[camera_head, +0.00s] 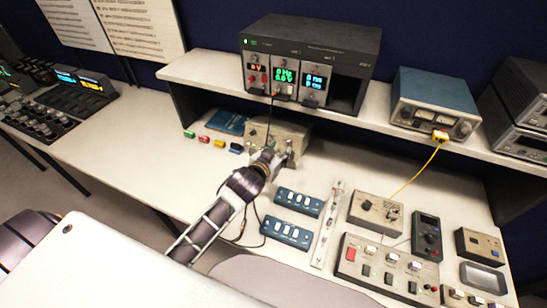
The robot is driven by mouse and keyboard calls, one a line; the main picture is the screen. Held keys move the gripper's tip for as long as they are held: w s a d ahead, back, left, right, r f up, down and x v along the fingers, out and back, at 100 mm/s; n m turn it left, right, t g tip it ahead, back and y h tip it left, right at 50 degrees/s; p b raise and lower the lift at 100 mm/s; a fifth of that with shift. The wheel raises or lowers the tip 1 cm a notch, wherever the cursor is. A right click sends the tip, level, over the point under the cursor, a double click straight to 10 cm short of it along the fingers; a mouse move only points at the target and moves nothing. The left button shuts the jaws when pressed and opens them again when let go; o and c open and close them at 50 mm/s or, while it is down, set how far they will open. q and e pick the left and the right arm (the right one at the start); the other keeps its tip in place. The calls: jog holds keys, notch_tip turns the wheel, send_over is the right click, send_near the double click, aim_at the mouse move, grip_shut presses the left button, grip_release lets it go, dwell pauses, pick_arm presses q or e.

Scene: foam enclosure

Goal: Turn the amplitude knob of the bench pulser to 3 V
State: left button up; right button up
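A beige box (258,129) with small controls on its front stands under the shelf and may be the bench pulser; its labels are too small to read. My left gripper (284,156) is at the front right of this box and hides part of its panel. The fingers are small and dark, so I cannot tell whether they are open, or whether they touch a knob. A second beige box (375,212) with a knob on top lies on the bench to the right. The amplitude setting cannot be read. My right gripper is not in view.
A dark instrument rack (310,50) and a blue instrument (435,95) with a yellow cable stand on the shelf (210,70). Two blue switch boxes (299,202) and a switch panel (390,270) lie right of my arm.

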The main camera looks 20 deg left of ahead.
pick_arm(q)
jog(key=shift+v, duration=1.95)
